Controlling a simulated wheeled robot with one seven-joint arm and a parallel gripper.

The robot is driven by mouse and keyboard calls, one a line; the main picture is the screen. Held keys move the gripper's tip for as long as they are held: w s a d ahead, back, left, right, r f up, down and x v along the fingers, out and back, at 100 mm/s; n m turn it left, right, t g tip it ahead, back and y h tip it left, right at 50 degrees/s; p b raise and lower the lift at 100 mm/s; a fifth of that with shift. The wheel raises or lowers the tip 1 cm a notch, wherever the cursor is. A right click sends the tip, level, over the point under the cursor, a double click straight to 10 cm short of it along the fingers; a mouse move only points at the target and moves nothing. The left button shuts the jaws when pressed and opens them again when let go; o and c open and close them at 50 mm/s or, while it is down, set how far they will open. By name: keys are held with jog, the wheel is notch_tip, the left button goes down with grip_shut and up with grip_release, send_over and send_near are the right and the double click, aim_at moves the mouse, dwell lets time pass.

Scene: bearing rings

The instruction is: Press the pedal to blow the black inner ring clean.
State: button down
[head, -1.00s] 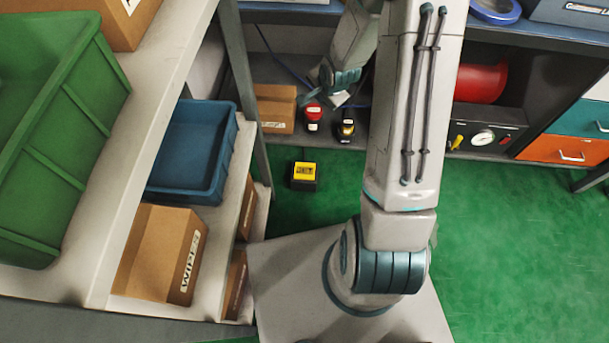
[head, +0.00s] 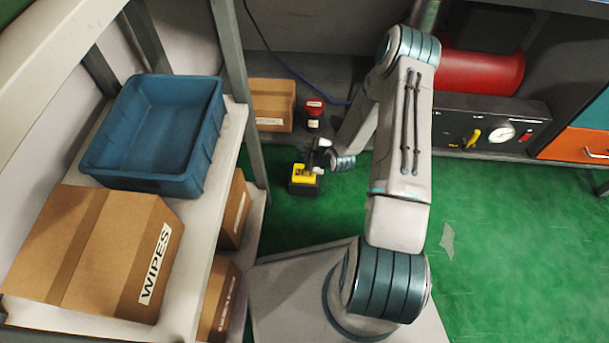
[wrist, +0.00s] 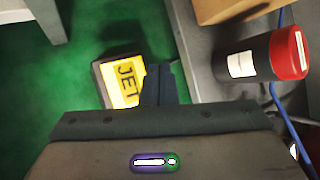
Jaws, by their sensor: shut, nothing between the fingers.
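The pedal (head: 304,182) is a yellow block on a black base, standing on the green floor in front of the low shelf. In the wrist view its yellow top (wrist: 124,82) reads "JET". My gripper (head: 318,160) is shut and empty, pointing down at the pedal. In the wrist view the dark closed fingers (wrist: 160,80) overlap the right part of the yellow top and hide some of it. I cannot tell whether the fingertips touch the pedal or hang just above it. The black inner ring is not visible in either view.
A dark bottle with a red cap (head: 314,113) and a cardboard box (head: 272,104) stand on the low shelf behind the pedal. A blue hose (head: 290,68) runs there. A rack with a blue bin (head: 208,150) and boxes is at left. Green floor is open at right.

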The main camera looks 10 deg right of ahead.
jog(key=b, duration=0.5)
send_over(307, 175)
notch_tip(307, 175, down, 7)
jog(key=shift+w+r, duration=0.15)
jog(key=shift+f, duration=1.05)
jog(key=shift+f, duration=0.1)
dwell(1.1)
jog(key=shift+f, duration=0.3)
jog(key=shift+f, duration=0.7)
dwell(0.7)
jog(key=shift+r, duration=0.1)
jog(key=shift+r+p, duration=1)
